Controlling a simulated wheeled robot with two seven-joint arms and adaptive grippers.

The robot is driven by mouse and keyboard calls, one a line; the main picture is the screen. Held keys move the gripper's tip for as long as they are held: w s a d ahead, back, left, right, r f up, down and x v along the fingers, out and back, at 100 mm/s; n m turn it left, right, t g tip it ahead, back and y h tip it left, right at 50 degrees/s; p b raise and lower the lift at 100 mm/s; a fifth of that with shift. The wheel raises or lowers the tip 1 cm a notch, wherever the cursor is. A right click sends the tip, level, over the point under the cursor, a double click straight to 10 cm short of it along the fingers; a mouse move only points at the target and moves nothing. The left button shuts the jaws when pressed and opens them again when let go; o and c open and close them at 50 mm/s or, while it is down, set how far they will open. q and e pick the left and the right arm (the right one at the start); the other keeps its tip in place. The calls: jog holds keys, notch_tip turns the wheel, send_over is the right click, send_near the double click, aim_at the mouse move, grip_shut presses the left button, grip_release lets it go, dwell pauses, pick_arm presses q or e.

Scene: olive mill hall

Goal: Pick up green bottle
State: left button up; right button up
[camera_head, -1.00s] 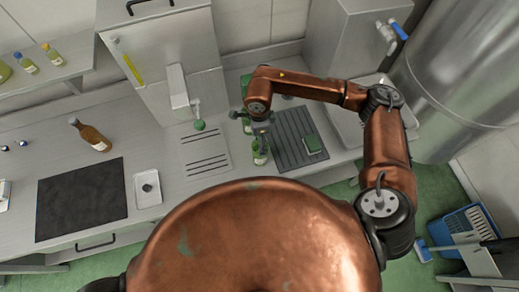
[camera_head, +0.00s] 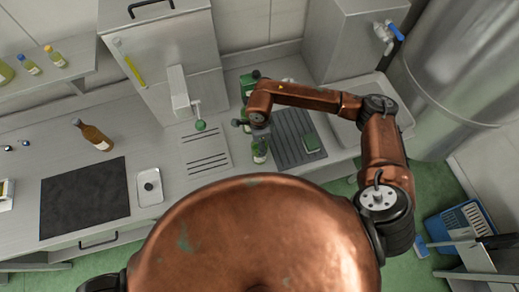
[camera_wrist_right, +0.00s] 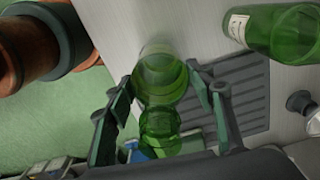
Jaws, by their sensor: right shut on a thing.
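A green bottle (camera_head: 260,154) with a pale label stands on the counter, at the left edge of the ribbed drainer. My right gripper (camera_head: 257,132) is over its upper part and hides it in the head view. In the right wrist view, the gripper (camera_wrist_right: 165,105) is shut on this green bottle (camera_wrist_right: 160,75), with one finger on each side. A second green bottle (camera_head: 247,86) is farther back, partly behind my right arm. It also shows with a white label in the right wrist view (camera_wrist_right: 275,32). My left gripper is out of view.
The sink (camera_head: 352,130) is to the right. A brown bottle (camera_head: 96,136) stands left, behind a dark mat (camera_head: 84,196). A dispenser (camera_head: 180,92) stands close left of the bottles.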

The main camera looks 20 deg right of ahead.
grip_shut()
dwell(0.3)
jog(key=shift+r, duration=0.1)
